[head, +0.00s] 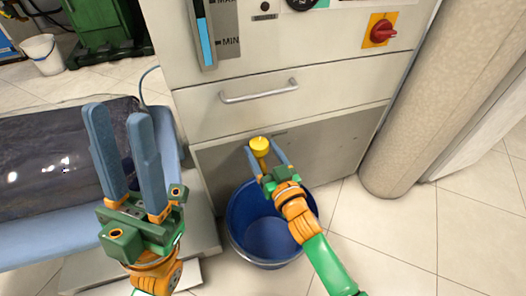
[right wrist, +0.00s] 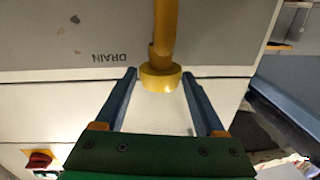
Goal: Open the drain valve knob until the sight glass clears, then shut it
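The yellow drain valve knob (head: 260,145) sticks out from the lower front of the grey machine, below the drawer. In the right wrist view the knob (right wrist: 161,78) shows at the end of a yellow pipe beside the word DRAIN. My right gripper (head: 264,150) has one finger on each side of the knob, with small gaps visible in the right wrist view (right wrist: 159,80). The sight glass (head: 206,40) holds a blue column, its top near the upper part of the scale, above MIN. My left gripper (head: 118,112) is open and empty, raised at the left.
A blue bucket (head: 235,225) stands on the floor below the knob. A drawer handle (head: 260,91) juts out above it. A red switch (head: 382,31) is at upper right. A padded blue-edged board (head: 30,255) lies at left, and a beige column (head: 430,110) stands at right.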

